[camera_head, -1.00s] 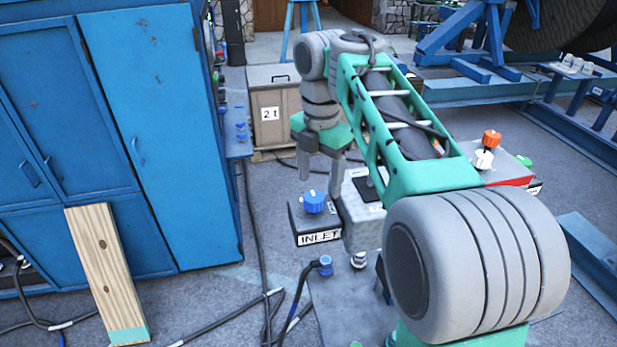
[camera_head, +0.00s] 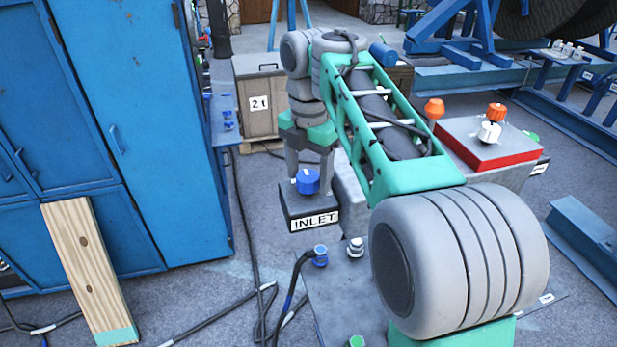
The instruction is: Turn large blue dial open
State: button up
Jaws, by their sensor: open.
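The large blue dial (camera_head: 307,182) sits on top of a dark box with a white INLET label (camera_head: 315,221). It shows in the middle of the head view, with a small white mark on its left side. My gripper (camera_head: 308,168) points down over the box, its jaws open and empty. One finger shows at the dial's upper left and the other at its right. The dial partly covers the view between the fingers, so I cannot tell whether they straddle it or stand behind it. No contact is visible.
Black cables (camera_head: 262,290) cross the floor. A blue connector (camera_head: 320,255) is in front of the INLET box.

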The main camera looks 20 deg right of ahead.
jog(key=shift+c, duration=0.5)
jog(key=c, duration=1.3)
jog(key=shift+m, duration=0.3)
jog(key=m, duration=0.3)
jog(key=shift+m, duration=0.3)
jog(key=m, duration=0.4)
jog(key=shift+s, duration=0.1)
jog(key=m, duration=0.9)
jog(key=shift+s+m+b, duration=0.1)
jog(key=shift+m+b, duration=0.2)
